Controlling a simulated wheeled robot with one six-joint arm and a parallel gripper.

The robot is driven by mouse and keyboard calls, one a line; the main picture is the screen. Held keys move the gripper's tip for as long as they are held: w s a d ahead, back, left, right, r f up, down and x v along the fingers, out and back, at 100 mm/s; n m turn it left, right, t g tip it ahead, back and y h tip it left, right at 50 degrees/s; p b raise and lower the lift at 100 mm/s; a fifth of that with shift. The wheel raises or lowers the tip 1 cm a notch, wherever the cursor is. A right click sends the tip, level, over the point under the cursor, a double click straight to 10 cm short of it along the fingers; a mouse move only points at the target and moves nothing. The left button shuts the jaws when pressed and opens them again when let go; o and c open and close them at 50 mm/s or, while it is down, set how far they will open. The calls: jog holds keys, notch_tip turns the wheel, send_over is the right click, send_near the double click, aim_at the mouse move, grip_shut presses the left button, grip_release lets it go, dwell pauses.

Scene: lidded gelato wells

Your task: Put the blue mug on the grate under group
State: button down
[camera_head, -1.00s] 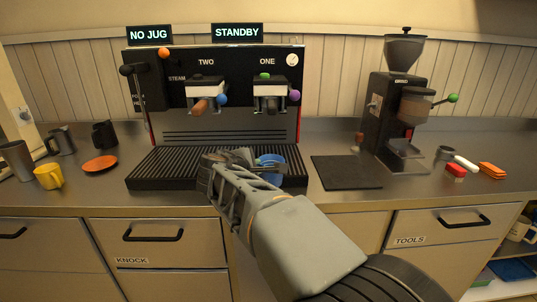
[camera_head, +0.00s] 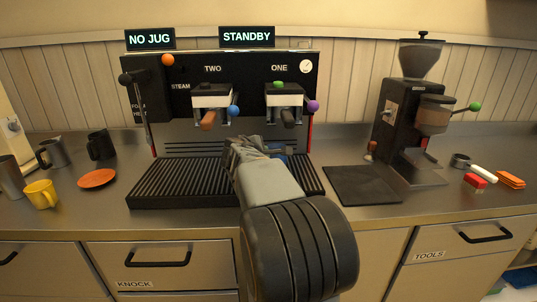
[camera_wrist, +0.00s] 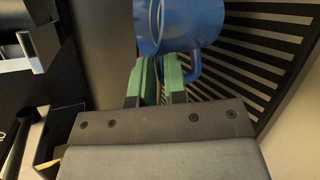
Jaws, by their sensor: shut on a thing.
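The blue mug (camera_wrist: 190,22) is in my gripper (camera_wrist: 160,78). In the wrist view the green finger pads are shut at its side, close to the handle (camera_wrist: 192,68); I cannot tell exactly which part they pinch. In the head view only a bit of the mug (camera_head: 289,149) shows behind my gripper (camera_head: 262,148), over the right part of the slatted grate (camera_head: 175,182) and below group ONE (camera_head: 284,96). I cannot tell whether the mug touches the grate. Group TWO (camera_head: 211,97) is to the left.
A portafilter handle (camera_head: 208,121) juts out under group TWO. A black mat (camera_head: 360,186) and the grinder (camera_head: 405,125) are on the right. An orange saucer (camera_head: 97,179), a yellow mug (camera_head: 41,194) and dark vessels stand on the left. The grate's left part is clear.

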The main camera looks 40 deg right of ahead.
aim_at(271, 146)
jog(key=w+d, duration=0.1)
jog(key=d, duration=0.2)
jog(key=w+d+p, duration=0.1)
jog(key=d, duration=0.1)
jog(key=shift+w+d+r, duration=0.1)
jog(key=shift+w, duration=0.2)
jog(key=shift+f+b, duration=0.7)
jog(key=shift+f, duration=1.1)
jog(key=c, duration=1.2)
grip_release()
jog(key=shift+f, duration=0.1)
jog(key=shift+o, duration=0.2)
jog(key=v, duration=1.2)
jog(key=s+a+f+m+g+y, duration=0.1)
jog(key=s+a+f+m+y, duration=0.2)
jog(key=a+f, duration=0.3)
jog(key=s+a+f+m+g+y, duration=0.1)
jog(key=s+a+f+m+y, duration=0.2)
jog(key=a, duration=0.8)
jog(key=s+a+f+m+y, duration=0.4)
jog(key=s+a+f, duration=0.3)
jog(key=a+f, duration=0.2)
jog(key=shift+s+a+g+y, duration=0.35)
jog(key=shift+s+g+y, duration=0.05)
jog(key=shift+y, duration=0.5)
